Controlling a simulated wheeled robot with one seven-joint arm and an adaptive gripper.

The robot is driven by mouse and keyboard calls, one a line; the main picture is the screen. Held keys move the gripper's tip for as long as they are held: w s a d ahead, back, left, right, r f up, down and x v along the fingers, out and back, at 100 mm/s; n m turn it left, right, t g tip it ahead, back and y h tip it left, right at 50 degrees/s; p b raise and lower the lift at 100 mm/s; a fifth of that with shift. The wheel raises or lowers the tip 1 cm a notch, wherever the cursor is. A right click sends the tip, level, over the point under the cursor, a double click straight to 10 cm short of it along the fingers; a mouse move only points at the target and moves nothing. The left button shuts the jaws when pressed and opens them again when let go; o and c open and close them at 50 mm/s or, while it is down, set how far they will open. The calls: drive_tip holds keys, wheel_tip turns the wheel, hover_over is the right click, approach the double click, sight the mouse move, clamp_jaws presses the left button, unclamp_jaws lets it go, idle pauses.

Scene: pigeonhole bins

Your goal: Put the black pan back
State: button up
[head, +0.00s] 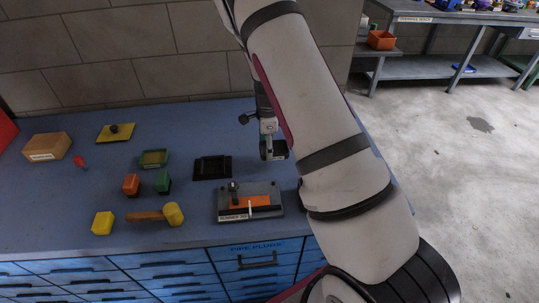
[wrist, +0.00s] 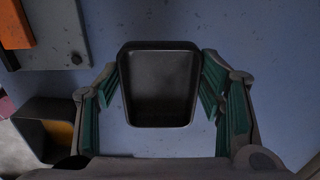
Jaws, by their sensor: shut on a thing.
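The black pan (wrist: 160,88) is a small, open, tapered tray, and it fills the space between the teal finger pads of my gripper (wrist: 159,84) in the wrist view. My gripper is shut on the pan's two sides. In the head view my gripper (head: 270,148) is above the right part of the blue bench, behind the grey fixture, and the dark pan (head: 280,150) shows at its fingers, partly hidden by the arm. I cannot tell how far the pan is from the bench. A flat black tray-like piece (head: 212,167) lies on the bench left of my gripper.
The grey fixture (head: 268,206) with an orange piece stands in front of my gripper. Green, red and yellow blocks, a mallet (head: 152,216) and a wooden box (head: 47,146) lie further left. A dark open box (wrist: 47,128) shows at lower left in the wrist view.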

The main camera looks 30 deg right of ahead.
drive_tip(key=shift+f, duration=2.05)
drive_tip(key=shift+f, duration=0.15)
drive_tip(key=o, duration=1.5)
